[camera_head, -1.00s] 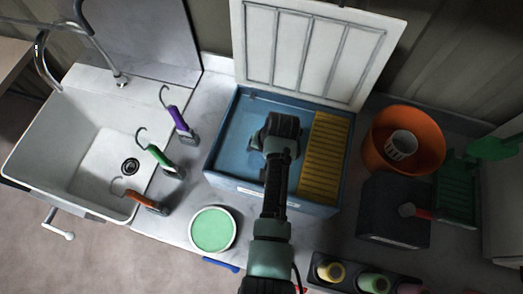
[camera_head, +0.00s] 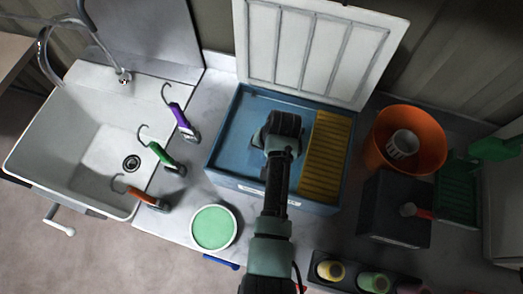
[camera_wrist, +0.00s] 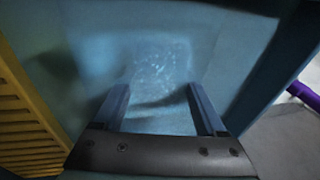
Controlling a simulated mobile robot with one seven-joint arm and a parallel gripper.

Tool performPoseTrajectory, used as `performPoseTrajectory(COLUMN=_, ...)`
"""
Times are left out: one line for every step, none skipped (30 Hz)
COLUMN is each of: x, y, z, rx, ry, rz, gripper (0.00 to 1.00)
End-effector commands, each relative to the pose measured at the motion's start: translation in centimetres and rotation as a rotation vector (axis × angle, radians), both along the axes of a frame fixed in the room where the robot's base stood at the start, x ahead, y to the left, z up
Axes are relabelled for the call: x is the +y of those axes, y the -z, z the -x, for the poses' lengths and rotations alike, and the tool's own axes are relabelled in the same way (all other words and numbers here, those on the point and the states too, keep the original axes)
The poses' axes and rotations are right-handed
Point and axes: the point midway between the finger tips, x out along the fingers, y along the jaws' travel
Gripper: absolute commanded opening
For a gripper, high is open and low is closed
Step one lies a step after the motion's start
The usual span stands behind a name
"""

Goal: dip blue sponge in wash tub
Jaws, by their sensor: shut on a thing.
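The wash tub (camera_head: 228,181) is a blue rectangular box on the counter, with pale blue water or floor showing inside at left. My gripper (camera_head: 266,136) reaches down into its left-hand part, in the middle of the open area. In the wrist view my gripper (camera_wrist: 160,108) has its two fingers apart, shut on the blue sponge (camera_wrist: 160,122), whose edges blend with the blue behind it. The head view hides the sponge under my wrist. How deep the sponge sits is hard to tell.
A yellow slatted rack (camera_head: 326,152) fills the tub's right side. A white panelled lid (camera_head: 315,45) stands up behind. Hooked tools, one purple (camera_head: 180,117), lie left beside the sink (camera_head: 75,130). A round green-topped dish (camera_head: 213,228) is in front; an orange bucket (camera_head: 408,135) stands right.

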Motion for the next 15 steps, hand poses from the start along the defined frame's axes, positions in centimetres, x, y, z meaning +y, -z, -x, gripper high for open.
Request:
performPoseTrajectory(x=0.0, y=0.0, z=0.0, rx=0.0, ry=0.0, rz=0.0, gripper=0.29)
performPoseTrajectory(x=0.0, y=0.0, z=0.0, rx=0.0, ry=0.0, rz=0.0, gripper=0.29)
performPoseTrajectory(x=0.0, y=0.0, z=0.0, rx=0.0, ry=0.0, rz=0.0, gripper=0.29)
performPoseTrajectory(x=0.0, y=0.0, z=0.0, rx=0.0, ry=0.0, rz=0.0, gripper=0.29)
performPoseTrajectory(x=0.0, y=0.0, z=0.0, rx=0.0, ry=0.0, rz=0.0, gripper=0.29)
performPoseTrajectory(x=0.0, y=-0.1, z=0.0, rx=0.0, ry=0.0, rz=0.0, gripper=0.29)
performPoseTrajectory(x=0.0, y=-0.2, z=0.0, rx=0.0, ry=0.0, rz=0.0, gripper=0.29)
performPoseTrajectory(x=0.0, y=-0.4, z=0.0, rx=0.0, ry=0.0, rz=0.0, gripper=0.29)
performPoseTrajectory(x=0.0, y=-0.8, z=0.0, rx=0.0, ry=0.0, rz=0.0, gripper=0.29)
performPoseTrajectory(x=0.0, y=-1.1, z=0.0, rx=-0.001, ry=0.0, rz=0.0, gripper=0.29)
performPoseTrajectory(x=0.0, y=-1.4, z=0.0, rx=0.0, ry=0.0, rz=0.0, gripper=0.29)
performPoseTrajectory(x=0.0, y=-1.7, z=0.0, rx=0.0, ry=0.0, rz=0.0, gripper=0.29)
performPoseTrajectory(x=0.0, y=-2.0, z=0.0, rx=0.0, ry=0.0, rz=0.0, gripper=0.29)
performPoseTrajectory(x=0.0, y=-2.2, z=0.0, rx=0.0, ry=0.0, rz=0.0, gripper=0.29)
performPoseTrajectory(x=0.0, y=-2.5, z=0.0, rx=0.0, ry=0.0, rz=0.0, gripper=0.29)
